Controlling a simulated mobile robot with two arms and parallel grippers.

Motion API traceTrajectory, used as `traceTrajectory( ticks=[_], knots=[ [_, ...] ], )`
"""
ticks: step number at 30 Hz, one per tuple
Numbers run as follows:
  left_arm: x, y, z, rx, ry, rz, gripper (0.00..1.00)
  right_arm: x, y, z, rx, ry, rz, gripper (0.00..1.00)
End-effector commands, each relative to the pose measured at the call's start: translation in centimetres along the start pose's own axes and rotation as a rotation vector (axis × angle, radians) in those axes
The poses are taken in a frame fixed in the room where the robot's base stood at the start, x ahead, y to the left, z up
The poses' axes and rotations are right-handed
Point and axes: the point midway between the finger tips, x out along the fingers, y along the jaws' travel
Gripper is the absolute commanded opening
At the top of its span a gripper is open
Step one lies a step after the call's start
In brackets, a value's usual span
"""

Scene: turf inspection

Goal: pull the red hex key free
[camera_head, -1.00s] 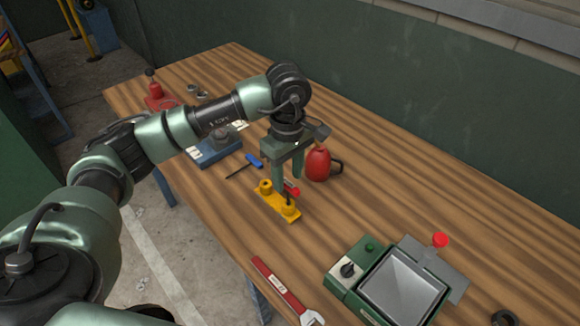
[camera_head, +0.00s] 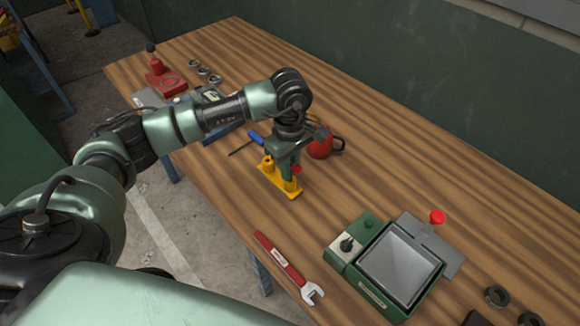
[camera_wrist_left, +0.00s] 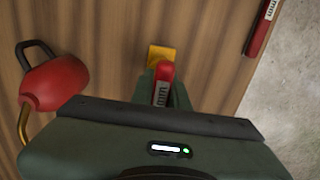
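The yellow holder (camera_head: 267,172) stands on the wooden bench near the middle of the head view. The red hex key (camera_head: 297,168) shows as a small bit of red beside my left gripper (camera_head: 289,176), just above the holder. In the left wrist view the red handle (camera_wrist_left: 165,72), with "mm" lettering, lies between the green fingers, which press close on both sides with no clear gap. Part of the yellow holder (camera_wrist_left: 160,55) shows beyond it. Whether the key's lower end is still in the holder is hidden. My right gripper is not in view.
A blue hex key (camera_head: 256,138) and a red oil can (camera_head: 320,146) lie close to the holder. A red-handled wrench (camera_head: 282,258) is near the front edge.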

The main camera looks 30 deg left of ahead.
Motion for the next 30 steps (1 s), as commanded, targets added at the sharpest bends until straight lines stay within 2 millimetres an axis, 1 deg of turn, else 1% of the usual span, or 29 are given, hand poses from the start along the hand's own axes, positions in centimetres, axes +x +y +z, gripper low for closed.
traceTrajectory(
  ticks=[1, 2, 11, 30],
  knots=[
    [0.0, 0.0, 0.0, 0.0, 0.0, 0.001, 0.05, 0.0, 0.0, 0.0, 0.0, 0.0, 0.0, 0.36],
    [0.0, 0.0, 0.0, 0.0, 0.0, 0.001, 0.0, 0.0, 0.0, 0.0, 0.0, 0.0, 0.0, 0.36],
    [-0.3, 0.0, 0.0, 0.0, 0.0, 0.001, 0.0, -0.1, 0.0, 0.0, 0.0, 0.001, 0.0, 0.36],
    [-2.2, 0.0, 0.0, 0.0, 0.0, 0.001, 0.0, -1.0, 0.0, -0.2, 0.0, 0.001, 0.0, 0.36]
  ],
)
